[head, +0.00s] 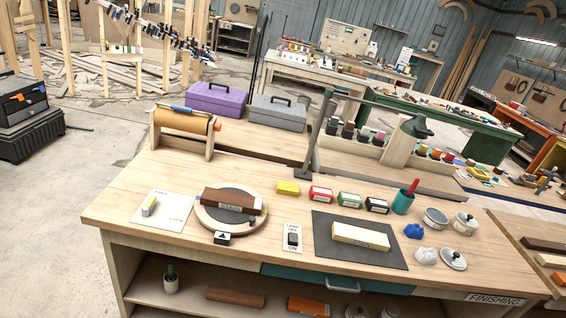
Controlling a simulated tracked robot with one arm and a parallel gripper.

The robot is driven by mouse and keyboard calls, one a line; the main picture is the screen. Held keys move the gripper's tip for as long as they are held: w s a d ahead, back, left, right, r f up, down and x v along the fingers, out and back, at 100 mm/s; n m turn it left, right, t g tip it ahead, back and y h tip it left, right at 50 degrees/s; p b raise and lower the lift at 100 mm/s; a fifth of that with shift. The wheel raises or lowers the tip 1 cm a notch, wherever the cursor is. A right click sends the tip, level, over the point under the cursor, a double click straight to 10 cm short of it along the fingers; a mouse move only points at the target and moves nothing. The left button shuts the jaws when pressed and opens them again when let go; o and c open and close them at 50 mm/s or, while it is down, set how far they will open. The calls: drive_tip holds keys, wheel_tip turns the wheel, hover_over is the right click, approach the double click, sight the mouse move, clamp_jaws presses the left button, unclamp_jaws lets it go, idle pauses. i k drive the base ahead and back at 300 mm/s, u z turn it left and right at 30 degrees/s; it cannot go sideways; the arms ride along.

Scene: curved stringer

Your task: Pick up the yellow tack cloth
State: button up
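A small yellow block-like piece (288,188) lies on the finishing bench at the back of its top, left of a row of small packets. It is the closest match to the yellow tack cloth, but it is too small to tell whether it is cloth. A crumpled blue cloth-like lump (413,231) and a white one (426,256) lie at the right of the bench. My gripper is not in view.
The bench (130,205) also holds a round turntable (232,222) with a brown block, a dark mat (320,238) with a pale block, red (320,194), green (349,200) and black packets, and a teal cup (402,202).

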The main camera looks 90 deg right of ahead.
sight(288, 189)
drive_tip(key=z, duration=2.35)
